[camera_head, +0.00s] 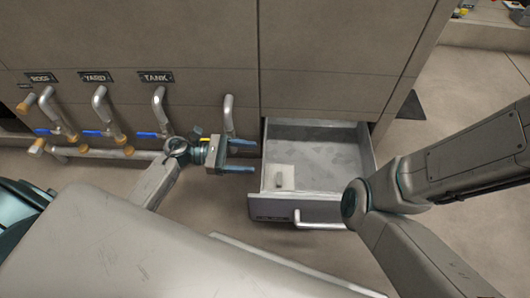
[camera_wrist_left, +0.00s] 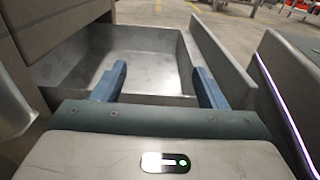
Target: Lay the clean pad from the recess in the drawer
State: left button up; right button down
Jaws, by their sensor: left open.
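The drawer (camera_head: 325,205) is pulled open below the grey cabinet. A pale, flat square piece (camera_head: 288,172) with a small upright nub lies in its near left corner; I cannot tell for sure that it is the clean pad. The rest of the drawer floor looks bare. My left gripper (camera_head: 248,156) is open and empty, just left of the drawer, with its blue fingers pointing toward it. In the left wrist view, the drawer (camera_wrist_left: 140,65) lies beyond the open fingers (camera_wrist_left: 160,85), and no pad shows there. My right gripper is out of view. I cannot make out the recess.
The drawer has a pale bar handle (camera_head: 318,224). Open floor (camera_head: 470,80) lies to the right.

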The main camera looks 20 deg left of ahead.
pick_arm(q)
jog(key=shift+p+v, duration=0.3)
jog(key=shift+v, duration=1.45)
